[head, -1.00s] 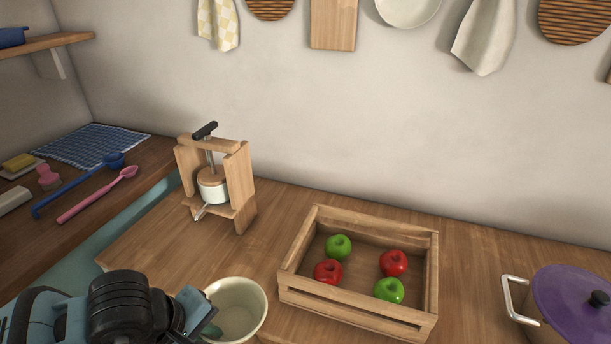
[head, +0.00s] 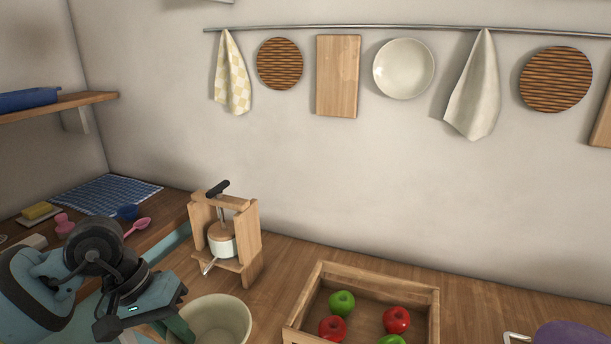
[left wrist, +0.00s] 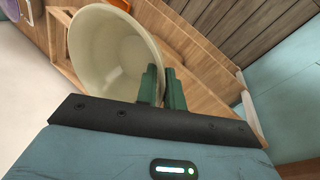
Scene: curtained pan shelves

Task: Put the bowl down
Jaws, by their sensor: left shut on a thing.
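A cream bowl (head: 222,318) is at the bottom of the head view, in front of the wooden press. My left gripper (head: 180,326) is shut on the bowl's rim. The left wrist view shows the green fingers (left wrist: 162,88) on the right-hand wall of the bowl (left wrist: 110,50), with the bowl's open inside facing the camera. Whether the bowl's base touches the counter is hidden. My right gripper is not in view.
A wooden press (head: 226,240) stands on the counter behind the bowl. A wooden crate (head: 360,278) with red and green apples is to the right. A purple pot lid (head: 570,333) shows at the far right. Counter between crate and pot is clear.

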